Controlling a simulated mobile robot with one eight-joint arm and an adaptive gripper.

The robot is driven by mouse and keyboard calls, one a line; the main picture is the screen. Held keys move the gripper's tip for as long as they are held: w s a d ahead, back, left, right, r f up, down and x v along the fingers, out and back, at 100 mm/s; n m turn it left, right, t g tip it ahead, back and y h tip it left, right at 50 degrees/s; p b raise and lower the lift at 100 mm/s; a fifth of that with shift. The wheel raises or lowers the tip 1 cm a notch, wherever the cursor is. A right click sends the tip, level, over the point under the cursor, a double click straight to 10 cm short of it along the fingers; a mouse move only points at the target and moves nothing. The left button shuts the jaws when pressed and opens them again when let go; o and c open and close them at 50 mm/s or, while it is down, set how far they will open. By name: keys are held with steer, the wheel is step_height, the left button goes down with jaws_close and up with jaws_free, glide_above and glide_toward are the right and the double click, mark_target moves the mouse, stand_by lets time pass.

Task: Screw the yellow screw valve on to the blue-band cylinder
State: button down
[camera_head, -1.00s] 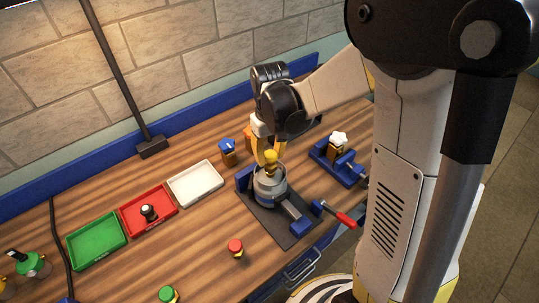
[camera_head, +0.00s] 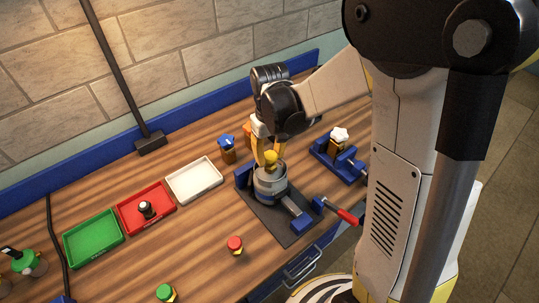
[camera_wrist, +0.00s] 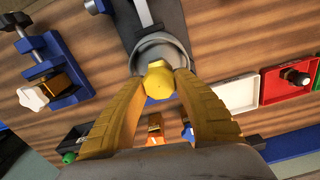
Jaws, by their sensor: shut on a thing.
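The yellow screw valve (camera_head: 270,157) sits at the top of the blue-band cylinder (camera_head: 268,186), a grey cylinder clamped in a blue vise (camera_head: 294,212). My gripper (camera_head: 266,157) is above the cylinder, shut on the yellow valve. In the wrist view, the yellow valve (camera_wrist: 158,82) is between my two yellow fingertips, over the grey rim of the cylinder (camera_wrist: 172,46). I cannot tell whether the valve's thread is engaged, because its lower part is hidden.
White (camera_head: 194,181), red (camera_head: 145,208) and green (camera_head: 93,239) trays lie to the left; the red one holds a dark valve. A second blue vise (camera_head: 345,167) holds a part with a white top. A red-topped piece (camera_head: 235,244) stands in front.

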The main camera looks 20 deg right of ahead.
mark_target(270, 154)
steer(key=shift+f, duration=0.4)
steer(key=c, duration=1)
jaws_free()
steer(key=shift+r, duration=0.1)
steer(key=shift+o, duration=0.2)
steer(key=shift+r, duration=0.1)
step_height(270, 154, up, 12)
